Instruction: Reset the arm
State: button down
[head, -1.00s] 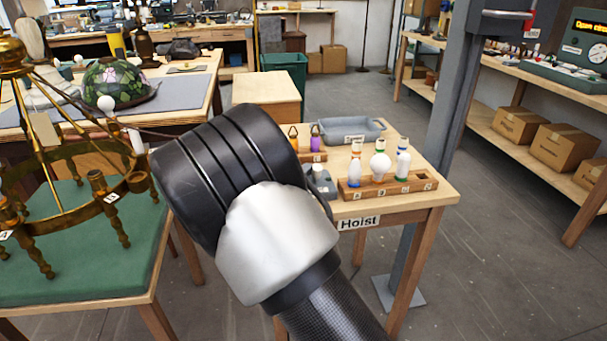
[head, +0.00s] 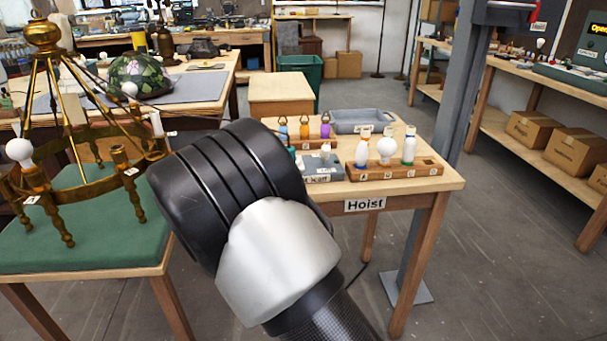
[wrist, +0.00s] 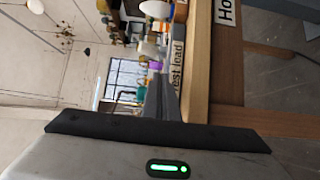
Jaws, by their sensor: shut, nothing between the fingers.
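My arm (head: 225,190) fills the middle of the head view, its black and silver links bent in front of the hoist table. My gripper is hidden there. In the wrist view, which is turned on its side, the slim grey fingers of my gripper (wrist: 162,95) are together with nothing between them. I cannot tell how far off the table is, and no contact shows.
The hoist table (head: 440,184) bears a grey tray (head: 358,121), a wooden rack (head: 395,170) of bulbs and small bottles, and other small items. A brass chandelier (head: 85,188) stands on a green-topped table (head: 90,238) at left. A grey post (head: 455,100) rises at right. Floor (head: 500,270) is clear at lower right.

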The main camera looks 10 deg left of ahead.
jog(key=s+d+r+m+g+h, duration=0.2)
jog(key=s+d+m+g, duration=0.25)
jog(key=d, duration=0.75)
jog(key=s+d+r+m+g+h, duration=0.1)
jog(key=s+d+r+m+g, duration=0.35)
jog(key=d, duration=0.75)
jog(key=s+d+m+g+y, duration=0.2)
jog(key=s+d+y, duration=0.1)
jog(key=s, duration=0.6)
jog(key=s+d+m+g+y, duration=0.15)
jog(key=s+y, duration=0.25)
jog(key=s, duration=0.6)
jog(key=s+a+r+m+t+y, duration=0.1)
jog(key=s+a+r+y, duration=0.15)
jog(key=s, duration=0.25)
notch_tip(320, 180, up, 26)
jog(key=p, duration=2.7)
jog(key=shift+s+a+r, duration=0.15)
jog(key=shift+a+r, duration=0.05)
jog(key=shift+a, duration=0.05)
jog(key=shift+a, duration=0.1)
